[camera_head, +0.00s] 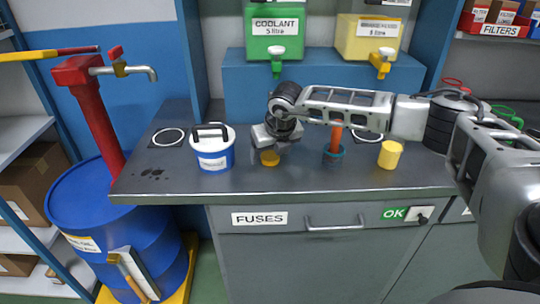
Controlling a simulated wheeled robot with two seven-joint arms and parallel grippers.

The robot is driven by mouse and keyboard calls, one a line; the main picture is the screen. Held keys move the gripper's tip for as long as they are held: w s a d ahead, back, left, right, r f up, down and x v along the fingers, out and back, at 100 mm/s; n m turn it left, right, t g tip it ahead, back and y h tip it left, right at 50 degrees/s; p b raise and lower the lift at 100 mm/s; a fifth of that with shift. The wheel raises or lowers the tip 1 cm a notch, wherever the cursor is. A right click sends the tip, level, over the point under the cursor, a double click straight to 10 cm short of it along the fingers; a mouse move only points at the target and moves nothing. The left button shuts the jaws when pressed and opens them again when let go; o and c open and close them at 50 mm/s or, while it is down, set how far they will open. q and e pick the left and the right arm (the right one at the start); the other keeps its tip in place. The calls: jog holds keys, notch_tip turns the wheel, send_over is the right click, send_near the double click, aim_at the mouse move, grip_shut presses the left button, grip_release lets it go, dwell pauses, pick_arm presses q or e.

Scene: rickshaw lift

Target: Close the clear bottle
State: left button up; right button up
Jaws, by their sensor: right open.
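My right gripper (269,145) reaches in from the right over the middle of the worktop. It points down and is open, its fingers just above a small round yellow cap-like piece (270,158) on the worktop. I cannot tell whether the fingers touch it. I cannot make out a clear bottle; it may be hidden behind my gripper or arm. A yellow cup-like container (390,154) stands to the right on the worktop. My left gripper is not in view.
A white and blue bucket (213,148) stands left on the worktop (300,184). Green (275,38) and yellow (368,38) tanks stand behind. A blue drum (120,220) is at left.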

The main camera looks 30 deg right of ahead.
aim_at(268, 153)
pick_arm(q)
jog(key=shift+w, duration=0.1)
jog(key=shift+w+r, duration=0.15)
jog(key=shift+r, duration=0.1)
pick_arm(e)
jog(key=c, duration=1)
jog(key=shift+c, duration=0.2)
jog(key=shift+r, duration=0.55)
notch_tip(268, 153, up, 2)
jog(key=shift+s+r+b, duration=0.1)
jog(key=shift+r+b, duration=0.1)
jog(key=shift+b, duration=0.1)
pick_arm(q)
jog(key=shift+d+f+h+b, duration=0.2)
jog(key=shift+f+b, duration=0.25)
jog(key=shift+b, duration=0.4)
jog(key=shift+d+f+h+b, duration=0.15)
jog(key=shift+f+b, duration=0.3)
jog(key=shift+b, duration=0.35)
pick_arm(e)
jog(key=s+a+r, duration=0.5)
jog(key=s+r, duration=0.4)
jog(key=s, duration=0.3)
jog(key=shift+s+a+r, duration=0.2)
jog(key=shift+s+r, duration=0.1)
jog(key=shift+s, duration=0.05)
